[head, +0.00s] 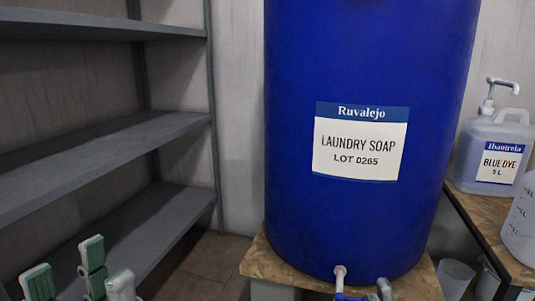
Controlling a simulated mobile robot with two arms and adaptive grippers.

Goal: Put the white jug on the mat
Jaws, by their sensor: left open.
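A whitish, translucent vessel with graduation marks (521,222) stands at the right edge, on the wooden bench top, and is cut off by the frame. I cannot tell for sure whether it is the white jug. No mat shows in the head view. My left gripper (72,278) is at the bottom left, with green pads on its fingers. It is open, with nothing seen between the fingers, and far from the vessel.
A large blue laundry soap drum (300,200) with a tap (340,272) stands on a wooden stand (262,262) in the middle. A blue dye pump bottle (465,160) is at right. Grey shelves (110,155) on the left look empty. Pale containers (455,279) are below the bench.

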